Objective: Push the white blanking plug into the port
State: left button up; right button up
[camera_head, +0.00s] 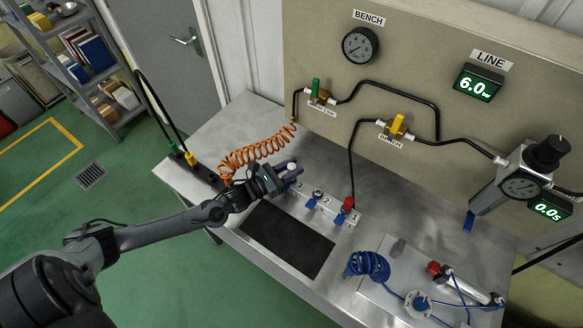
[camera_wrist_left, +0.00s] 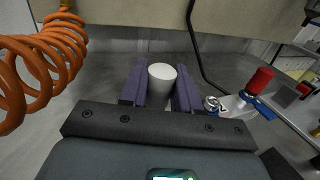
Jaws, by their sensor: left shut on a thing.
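My left gripper (camera_head: 288,173) is shut on the white blanking plug (camera_head: 291,166), above the far-left end of the port block on the bench. In the left wrist view the plug (camera_wrist_left: 162,84) stands between the two purple fingers (camera_wrist_left: 161,92). The port block (camera_head: 333,211) carries labels 3, 2 and 1 from left to right. Port 2 (camera_head: 317,194) shows an open metal end with a blue lever. My right gripper is out of view.
An orange coiled hose (camera_head: 252,154) hangs close to the left of my gripper. A dark mat (camera_head: 287,240) lies in front of the block. A blue coil (camera_head: 368,265) and a cylinder plate (camera_head: 405,292) lie at the right. The back panel (camera_head: 440,75) carries gauges, valves and hoses.

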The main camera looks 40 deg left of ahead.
pick_arm(q)
jog(key=shift+f+b, duration=0.35)
jog(key=shift+f, duration=0.25)
jog(key=o, duration=1.1)
jog(key=shift+r, duration=0.1)
jog(key=shift+p+v, duration=0.3)
jog(key=shift+v, duration=5.15)
